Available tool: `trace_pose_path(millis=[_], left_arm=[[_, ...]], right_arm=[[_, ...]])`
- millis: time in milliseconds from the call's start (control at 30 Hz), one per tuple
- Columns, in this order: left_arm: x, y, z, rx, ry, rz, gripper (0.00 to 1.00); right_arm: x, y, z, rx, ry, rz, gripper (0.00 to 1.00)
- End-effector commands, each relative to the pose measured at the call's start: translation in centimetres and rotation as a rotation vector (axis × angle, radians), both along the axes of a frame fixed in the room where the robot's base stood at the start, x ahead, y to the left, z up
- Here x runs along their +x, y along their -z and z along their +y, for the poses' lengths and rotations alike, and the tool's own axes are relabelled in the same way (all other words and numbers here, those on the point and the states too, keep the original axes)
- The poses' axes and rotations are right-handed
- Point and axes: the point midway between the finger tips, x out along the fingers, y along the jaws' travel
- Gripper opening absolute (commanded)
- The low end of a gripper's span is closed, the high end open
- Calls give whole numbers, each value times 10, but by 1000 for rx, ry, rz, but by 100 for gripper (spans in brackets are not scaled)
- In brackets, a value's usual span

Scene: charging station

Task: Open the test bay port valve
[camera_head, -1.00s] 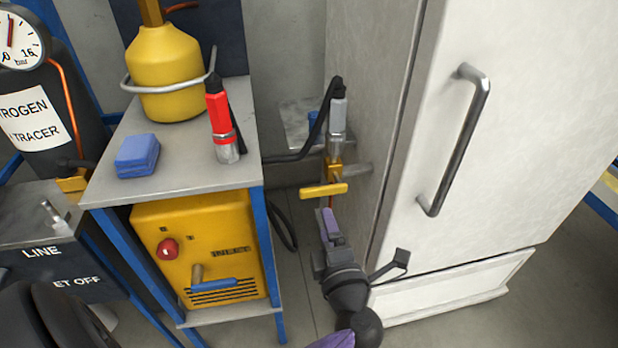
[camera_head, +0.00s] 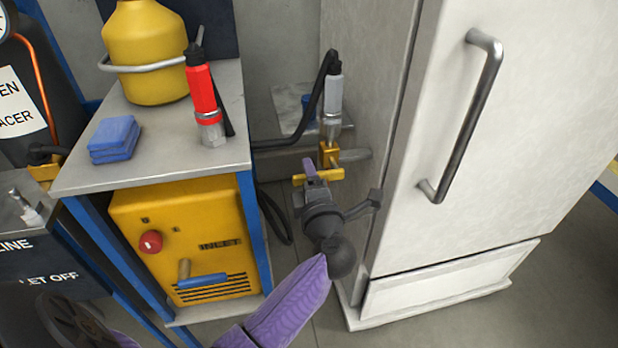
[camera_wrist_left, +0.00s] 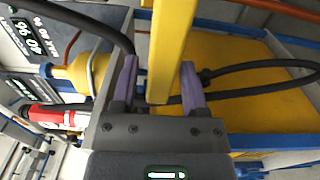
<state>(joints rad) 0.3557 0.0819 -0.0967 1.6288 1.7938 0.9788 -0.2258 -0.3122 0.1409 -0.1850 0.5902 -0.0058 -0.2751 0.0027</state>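The port valve has a yellow handle (camera_head: 326,175), a crossbar below the brass fitting beside the white cabinet. My left gripper (camera_head: 311,172) is at this handle, its purple finger overlapping the handle's left part in the head view. In the left wrist view, the gripper (camera_wrist_left: 160,68) is open, with one purple finger on each side of the yellow handle bar (camera_wrist_left: 168,40). Gaps show between bar and fingers. I cannot tell how deep the bar sits between them. My right gripper is not in view.
The white cabinet (camera_head: 500,180) stands close on the right. A black hose (camera_head: 316,95) runs to the fitting.

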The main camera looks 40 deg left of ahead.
Motion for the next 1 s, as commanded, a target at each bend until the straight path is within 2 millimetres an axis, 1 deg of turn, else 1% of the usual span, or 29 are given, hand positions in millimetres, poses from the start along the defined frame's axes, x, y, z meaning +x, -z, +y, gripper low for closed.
trace_pose_path(millis=[33, 233, 267, 1000], left_arm=[[0, 0, 0, 0, 0, 0, 44], [0, 0, 0, 0, 0, 0, 2], [0, 0, 0, 0, 0, 0, 0], [0, 1, 0, 0, 0, 1, 0]], right_arm=[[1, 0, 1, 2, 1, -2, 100], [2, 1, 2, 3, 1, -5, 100], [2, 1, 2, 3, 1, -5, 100], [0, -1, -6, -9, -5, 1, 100]])
